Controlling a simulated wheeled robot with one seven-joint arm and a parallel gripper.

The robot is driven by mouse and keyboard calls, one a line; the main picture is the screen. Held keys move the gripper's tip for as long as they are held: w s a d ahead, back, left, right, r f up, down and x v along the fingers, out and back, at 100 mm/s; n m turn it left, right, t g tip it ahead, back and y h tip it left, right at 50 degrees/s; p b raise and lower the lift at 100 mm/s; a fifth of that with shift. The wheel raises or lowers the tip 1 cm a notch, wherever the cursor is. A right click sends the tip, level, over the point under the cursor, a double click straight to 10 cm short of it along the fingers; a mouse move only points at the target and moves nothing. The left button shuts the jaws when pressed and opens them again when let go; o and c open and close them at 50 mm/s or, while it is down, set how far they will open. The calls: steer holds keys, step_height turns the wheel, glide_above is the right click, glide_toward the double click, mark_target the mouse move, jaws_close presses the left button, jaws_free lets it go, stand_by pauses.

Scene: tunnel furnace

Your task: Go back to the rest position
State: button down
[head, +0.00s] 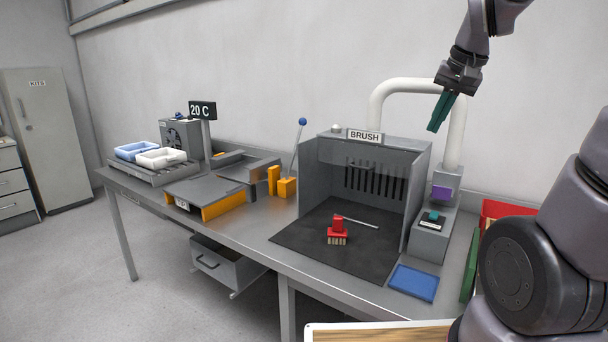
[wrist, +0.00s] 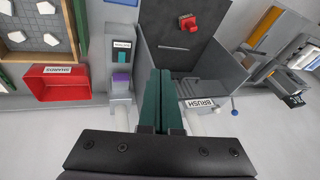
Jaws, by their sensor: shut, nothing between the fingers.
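My gripper (head: 440,112) is raised at the upper right of the head view, above and in front of the white pipe by the brush booth. Its green fingers point down and are closed together with nothing between them. In the wrist view the closed fingers (wrist: 155,102) reach up the middle of the picture. The brush booth (head: 365,185) stands below and to the left of my gripper, apart from it. A red brush (head: 338,232) stands on the dark mat inside it and also shows in the wrist view (wrist: 188,22).
A white pipe (head: 457,135) rises close to my gripper. A grey device with a purple part (head: 442,193) stands right of the booth, beside a blue pad (head: 413,282). A red bin (wrist: 58,84) shows in the wrist view.

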steer(key=s+a+r+t, duration=0.1)
steer(key=s+a, duration=0.1)
steer(key=s, duration=0.4)
steer(key=s+a+r+n+t, duration=0.1)
steer(key=s+a+r, duration=0.1)
steer(key=s, duration=0.3)
steer(key=shift+s+r+t+y, duration=0.15)
steer(key=shift+s+t+y, duration=0.15)
steer(key=shift+s, duration=0.05)
steer(key=shift+w, duration=0.1)
steer(key=w+d+f+m+g, duration=0.15)
steer(key=w+d, duration=0.25)
steer(key=w, duration=0.4)
steer(key=w+d+f+g, duration=0.2)
steer(key=w+d+f, duration=0.1)
steer(key=w, duration=0.6)
steer(key=w+d+f+g+h, duration=0.1)
steer(key=w+d+f, duration=0.3)
steer(key=f, duration=0.3)
steer(key=w+d+f+m+g+h, duration=0.1)
steer(key=w+d+f+g, duration=0.1)
steer(key=w+d+f, duration=0.3)
steer(key=shift+w+f, duration=0.95)
steer(key=shift+w, duration=0.3)
steer(key=shift+d+g, duration=0.1)
steer(key=shift+g, duration=0.15)
